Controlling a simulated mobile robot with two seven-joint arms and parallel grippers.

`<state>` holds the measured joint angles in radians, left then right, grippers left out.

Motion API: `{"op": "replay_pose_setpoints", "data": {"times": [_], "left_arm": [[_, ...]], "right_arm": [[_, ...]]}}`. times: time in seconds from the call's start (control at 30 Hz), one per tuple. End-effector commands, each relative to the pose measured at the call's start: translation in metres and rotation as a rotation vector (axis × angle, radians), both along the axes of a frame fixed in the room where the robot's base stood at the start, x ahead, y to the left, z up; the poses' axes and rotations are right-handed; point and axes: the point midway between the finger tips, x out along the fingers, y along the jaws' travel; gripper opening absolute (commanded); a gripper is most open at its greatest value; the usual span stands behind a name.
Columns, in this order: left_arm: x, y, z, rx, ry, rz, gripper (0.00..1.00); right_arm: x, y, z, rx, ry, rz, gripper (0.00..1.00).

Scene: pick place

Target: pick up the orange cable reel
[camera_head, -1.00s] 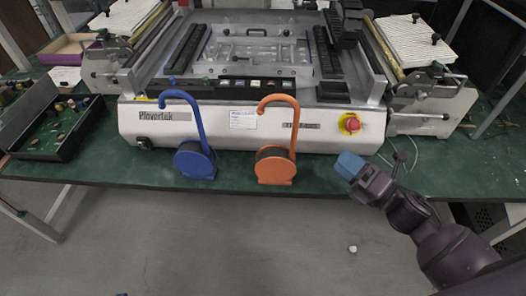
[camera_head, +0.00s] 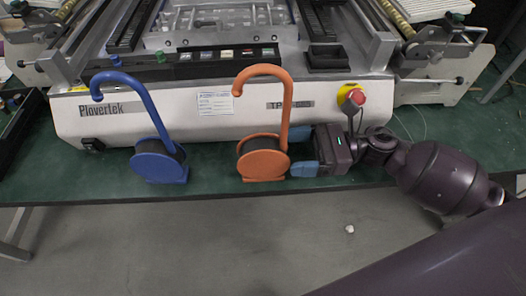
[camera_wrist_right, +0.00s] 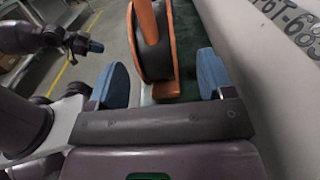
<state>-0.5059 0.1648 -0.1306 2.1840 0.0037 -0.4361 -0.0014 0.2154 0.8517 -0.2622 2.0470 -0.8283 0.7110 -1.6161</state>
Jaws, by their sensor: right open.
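The orange cable reel (camera_head: 264,164) stands upright on the green table, with its tall hooked handle rising in front of the white machine. My right gripper (camera_head: 302,152) is just to the right of the reel in the head view, open, with its blue fingertips pointing at the reel. In the right wrist view, the orange reel (camera_wrist_right: 156,45) with its dark drum lies ahead, between the lines of the two blue fingers (camera_wrist_right: 160,85). No grip on it shows.
A blue cable reel (camera_head: 158,162) stands to the left of the orange one. The white Plovertek machine (camera_head: 215,112) is close behind both, with a red button (camera_head: 356,97) near my right arm. The table's front edge (camera_head: 230,194) is just in front.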

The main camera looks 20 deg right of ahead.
Motion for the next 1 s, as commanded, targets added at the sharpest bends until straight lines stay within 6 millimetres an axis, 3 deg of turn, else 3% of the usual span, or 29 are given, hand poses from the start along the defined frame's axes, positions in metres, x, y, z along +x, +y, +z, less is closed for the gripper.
{"op": "replay_pose_setpoints", "data": {"times": [0.43, 0.77, 1.0], "left_arm": [[0.0, -0.001, -0.004, -0.002, 0.004, 0.0, 0.0], [0.006, -0.002, -0.002, -0.003, -0.008, -0.003, 0.0], [0.004, -0.001, -0.003, -0.002, -0.002, -0.001, 0.0]], "right_arm": [[0.009, 0.047, -0.002, 0.002, -0.001, 0.001, 0.74], [0.011, 0.053, -0.003, 0.002, 0.003, -0.001, 0.74], [0.011, 0.053, -0.003, 0.002, 0.003, -0.001, 0.41]]}}
